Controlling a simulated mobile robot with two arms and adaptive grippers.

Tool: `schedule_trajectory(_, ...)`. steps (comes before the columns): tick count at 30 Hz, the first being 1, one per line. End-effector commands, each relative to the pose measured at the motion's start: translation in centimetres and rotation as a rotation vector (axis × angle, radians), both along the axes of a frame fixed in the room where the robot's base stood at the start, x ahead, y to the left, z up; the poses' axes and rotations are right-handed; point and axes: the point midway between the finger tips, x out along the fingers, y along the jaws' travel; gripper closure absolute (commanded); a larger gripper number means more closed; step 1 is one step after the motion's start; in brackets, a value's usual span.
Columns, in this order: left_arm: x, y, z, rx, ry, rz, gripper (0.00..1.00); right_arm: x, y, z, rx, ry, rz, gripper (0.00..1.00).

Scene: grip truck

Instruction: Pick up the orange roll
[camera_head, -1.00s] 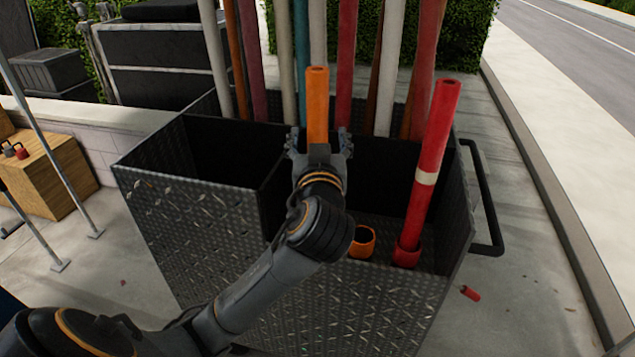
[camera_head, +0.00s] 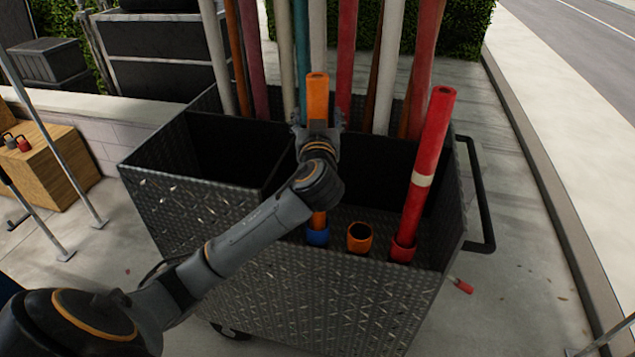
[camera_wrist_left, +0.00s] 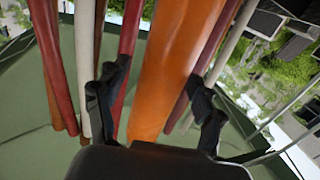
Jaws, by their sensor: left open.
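The orange roll (camera_head: 317,98) stands upright in the front compartment of the metal truck (camera_head: 330,290). Its lower end shows below my arm, in a blue ring holder (camera_head: 318,236). My left gripper (camera_head: 318,127) is at its upper part, with one finger on each side. In the left wrist view the orange roll (camera_wrist_left: 165,75) rises between the two open fingers (camera_wrist_left: 157,105), with gaps beside it. The middle of the roll is hidden behind my wrist. My right gripper is not in view.
A red roll (camera_head: 426,165) with a white band leans in a red ring to the right. An empty orange ring (camera_head: 359,238) sits between the holders. Several tall rolls (camera_head: 345,60) stand behind. The truck's handle (camera_head: 484,195) is on the right side.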

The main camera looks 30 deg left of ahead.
Motion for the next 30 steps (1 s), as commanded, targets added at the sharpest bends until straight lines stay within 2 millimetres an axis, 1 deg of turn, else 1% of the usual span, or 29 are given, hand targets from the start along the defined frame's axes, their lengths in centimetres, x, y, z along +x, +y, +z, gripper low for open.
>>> schedule_trajectory(1,0.0,0.0,0.0,0.000,0.000,0.000,0.32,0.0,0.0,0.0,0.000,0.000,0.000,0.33)
schedule_trajectory(2,0.0,0.0,0.0,0.000,0.000,0.000,0.36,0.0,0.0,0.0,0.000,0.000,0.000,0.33)
schedule_trajectory(3,0.0,0.0,0.0,0.000,0.000,0.000,0.44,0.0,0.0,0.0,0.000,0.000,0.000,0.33)
schedule_trajectory(5,0.0,0.0,0.0,0.000,0.000,0.000,0.56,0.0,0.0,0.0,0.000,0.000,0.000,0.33)
schedule_trajectory(6,0.0,0.0,0.0,0.000,0.000,0.000,0.64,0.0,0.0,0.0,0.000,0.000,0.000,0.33)
schedule_trajectory(8,0.0,0.0,0.0,0.000,0.000,0.000,0.77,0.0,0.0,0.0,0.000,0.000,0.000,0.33)
schedule_trajectory(9,0.0,0.0,0.0,0.000,0.000,0.000,0.85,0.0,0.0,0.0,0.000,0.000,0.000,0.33)
schedule_trajectory(11,0.0,0.0,0.0,0.000,0.000,0.000,0.97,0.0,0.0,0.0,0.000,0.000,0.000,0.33)
schedule_trajectory(12,0.0,0.0,0.0,0.001,0.001,0.000,1.00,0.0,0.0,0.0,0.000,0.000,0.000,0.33)
schedule_trajectory(23,0.0,0.0,0.2,0.001,-0.003,0.000,1.00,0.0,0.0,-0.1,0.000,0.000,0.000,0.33)
schedule_trajectory(26,0.0,0.0,0.7,0.001,-0.004,0.000,1.00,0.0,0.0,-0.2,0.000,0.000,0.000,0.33)
schedule_trajectory(30,0.0,0.0,2.1,-0.001,-0.009,0.001,1.00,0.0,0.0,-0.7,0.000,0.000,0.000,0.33)
